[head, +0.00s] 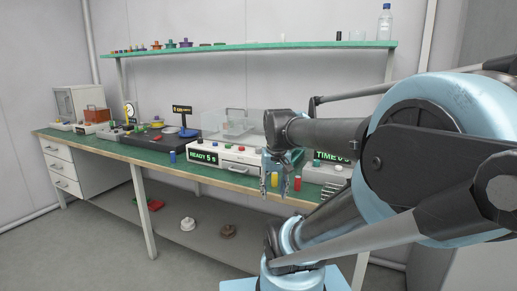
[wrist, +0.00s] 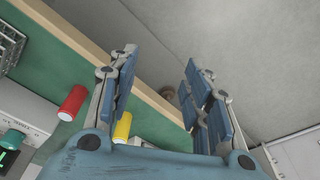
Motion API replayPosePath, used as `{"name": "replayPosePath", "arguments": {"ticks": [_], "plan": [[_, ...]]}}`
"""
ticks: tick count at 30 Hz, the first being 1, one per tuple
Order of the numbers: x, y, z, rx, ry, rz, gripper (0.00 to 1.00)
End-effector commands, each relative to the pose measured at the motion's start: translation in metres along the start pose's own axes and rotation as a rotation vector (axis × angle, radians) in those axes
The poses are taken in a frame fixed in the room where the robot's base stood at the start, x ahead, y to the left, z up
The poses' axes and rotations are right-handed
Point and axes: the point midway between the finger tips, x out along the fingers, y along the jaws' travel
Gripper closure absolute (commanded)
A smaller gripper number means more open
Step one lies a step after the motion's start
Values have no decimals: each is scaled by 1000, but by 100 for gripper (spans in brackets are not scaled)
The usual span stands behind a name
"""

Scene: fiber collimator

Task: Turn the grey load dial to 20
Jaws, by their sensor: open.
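I cannot make out the grey load dial in either view; the machines on the bench are too small in the head view to tell which carries it. My gripper (head: 274,187) hangs at the front edge of the green bench (head: 108,147), in front of the machines. In the wrist view my gripper (wrist: 160,62) is open, with its two blue fingers wide apart and nothing held between them.
A red cylinder (wrist: 73,103) and a yellow cylinder (wrist: 122,127) are near my gripper on the bench. A white machine reading READY (head: 203,156) and one reading TIME (head: 325,156) stand behind. A lower shelf (head: 205,207) holds several parts.

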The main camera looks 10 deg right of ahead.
Motion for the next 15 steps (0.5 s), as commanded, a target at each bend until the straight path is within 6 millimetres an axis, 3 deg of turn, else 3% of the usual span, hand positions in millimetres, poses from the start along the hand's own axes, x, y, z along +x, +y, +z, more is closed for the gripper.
{"name": "replayPosePath", "arguments": {"ticks": [1, 6, 15], "plan": [[-16, -1, -18, 11, -7, 0, 55], [-60, -2, -70, 48, -33, 2, 55], [-122, -4, -166, 115, -79, 7, 55]]}}
